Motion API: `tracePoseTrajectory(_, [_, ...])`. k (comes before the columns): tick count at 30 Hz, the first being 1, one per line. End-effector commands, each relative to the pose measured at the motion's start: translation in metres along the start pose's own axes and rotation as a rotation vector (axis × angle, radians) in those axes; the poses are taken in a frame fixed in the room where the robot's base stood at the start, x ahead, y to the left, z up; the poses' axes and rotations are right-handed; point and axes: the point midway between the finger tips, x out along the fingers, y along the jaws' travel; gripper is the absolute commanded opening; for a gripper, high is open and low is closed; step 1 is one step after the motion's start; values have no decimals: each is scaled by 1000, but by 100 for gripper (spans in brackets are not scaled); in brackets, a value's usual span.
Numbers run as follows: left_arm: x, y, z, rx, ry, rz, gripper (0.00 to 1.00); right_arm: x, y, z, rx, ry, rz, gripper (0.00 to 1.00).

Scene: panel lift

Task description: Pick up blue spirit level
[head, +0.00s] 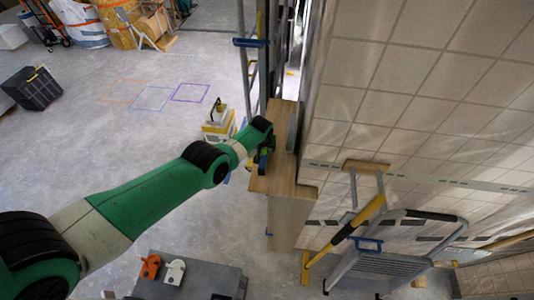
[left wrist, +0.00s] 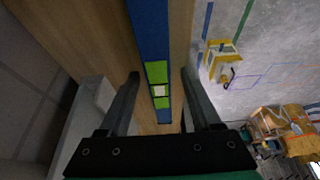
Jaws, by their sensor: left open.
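The blue spirit level (left wrist: 150,30) shows in the left wrist view as a long blue bar with green sections around a pale vial. It lies along a wooden board (left wrist: 70,35), which also shows in the head view (head: 275,183). My left gripper (left wrist: 160,75) is open, with one finger on each side of the level near the green sections. I see no clear contact with it. In the head view my left gripper (head: 264,160) is over the board's left edge, and the level there is mostly hidden by my arm. My right gripper is not in view.
A tiled wall (head: 400,90) stands right of the board. A stepladder (head: 375,265) and a yellow level-like bar (head: 345,230) stand at lower right. A grey case (head: 190,270) holds orange and white tools.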

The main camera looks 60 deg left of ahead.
Motion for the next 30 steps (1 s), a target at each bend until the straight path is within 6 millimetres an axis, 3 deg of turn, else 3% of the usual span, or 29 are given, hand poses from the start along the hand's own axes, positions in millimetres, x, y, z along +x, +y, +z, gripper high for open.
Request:
tracePoseTrajectory(4, [-2, 0, -1, 0, 1, 0, 61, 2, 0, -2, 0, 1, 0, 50])
tracePoseTrajectory(14, [-2, 0, -1, 0, 1, 0, 2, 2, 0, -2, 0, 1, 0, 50])
tracePoseTrajectory(30, [-6, 0, -3, 0, 2, 0, 0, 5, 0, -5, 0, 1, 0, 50])
